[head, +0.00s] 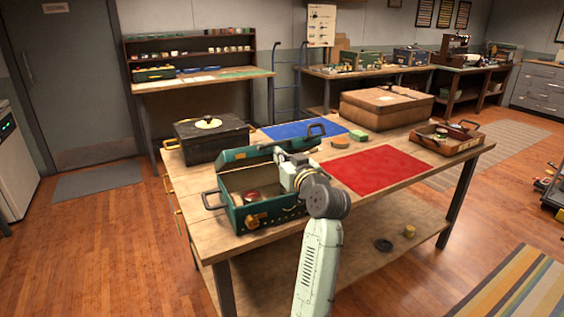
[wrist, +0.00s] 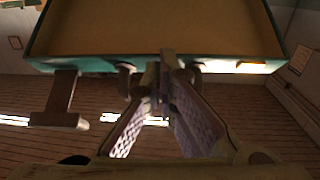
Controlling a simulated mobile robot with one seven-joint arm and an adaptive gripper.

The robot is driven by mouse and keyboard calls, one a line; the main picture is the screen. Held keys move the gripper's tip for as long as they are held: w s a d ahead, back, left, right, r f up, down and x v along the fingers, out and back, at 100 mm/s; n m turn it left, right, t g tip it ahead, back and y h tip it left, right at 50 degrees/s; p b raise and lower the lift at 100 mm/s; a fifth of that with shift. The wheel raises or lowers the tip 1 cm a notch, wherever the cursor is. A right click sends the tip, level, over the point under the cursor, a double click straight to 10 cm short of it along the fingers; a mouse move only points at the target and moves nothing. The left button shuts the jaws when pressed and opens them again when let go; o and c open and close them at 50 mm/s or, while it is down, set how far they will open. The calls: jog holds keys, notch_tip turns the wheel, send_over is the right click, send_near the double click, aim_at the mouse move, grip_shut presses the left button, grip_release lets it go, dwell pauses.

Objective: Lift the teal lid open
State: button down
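The teal box (head: 285,213) stands near the front left of the table, with a brass latch on its front. Its teal lid (head: 237,156) is raised at the back, and the inside of the box shows with a small red round thing in it. In the wrist view, the lid's brown inner face and teal rim (wrist: 225,66) fill the top. My gripper (wrist: 161,62) is at this rim, between two dark brackets. Its fingers come together at the tips; I cannot tell whether anything is between them. In the head view my wrist hides the box's right part.
A black case (head: 200,143) stands behind the box at left. A blue mat (head: 300,129) and a red mat (head: 380,170) lie behind and right. A brown case (head: 385,112) and an open brown tray (head: 447,145) stand at the right.

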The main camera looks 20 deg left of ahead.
jog(key=shift+a+r, duration=0.1)
jog(key=shift+r, duration=0.05)
jog(key=shift+w+a+r, duration=0.3)
jog(key=shift+w+r, duration=0.05)
jog(key=shift+r, duration=0.2)
dwell(0.6)
jog(key=v, duration=1.1)
jog(key=shift+b, duration=0.45)
jog(key=shift+a, duration=0.1)
